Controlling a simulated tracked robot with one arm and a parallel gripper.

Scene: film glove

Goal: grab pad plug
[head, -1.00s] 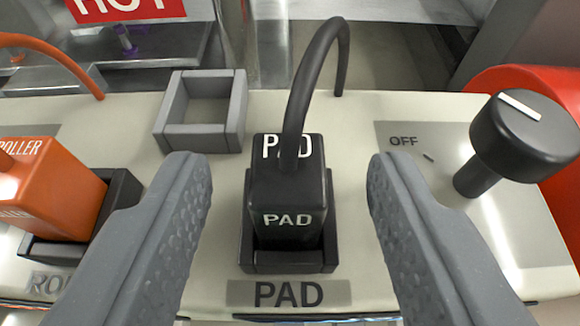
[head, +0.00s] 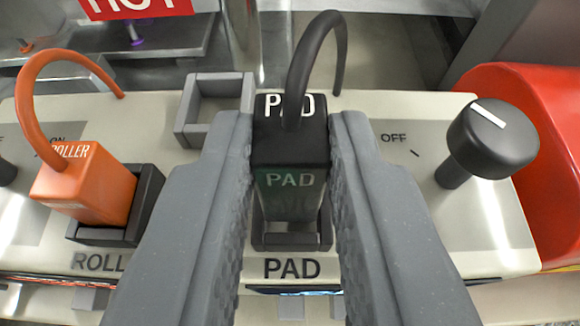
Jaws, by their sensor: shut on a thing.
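The pad plug (head: 290,180) is a black block with "PAD" in white on its top and front. A black cable (head: 300,70) arcs up from it and back to the panel. It stands at its dark square socket (head: 290,243), above the "PAD" label; how deep it sits in the socket I cannot tell. My gripper (head: 291,140) has its two grey fingers against the plug's left and right sides, shut on it. The fingers hide the plug's sides and parts of the socket.
An orange roller plug (head: 95,185) with an orange cable sits in its socket at the left. An empty square grey holder (head: 212,105) is behind, left of the pad plug. A black knob (head: 490,138) and a red rounded object (head: 540,150) stand at the right.

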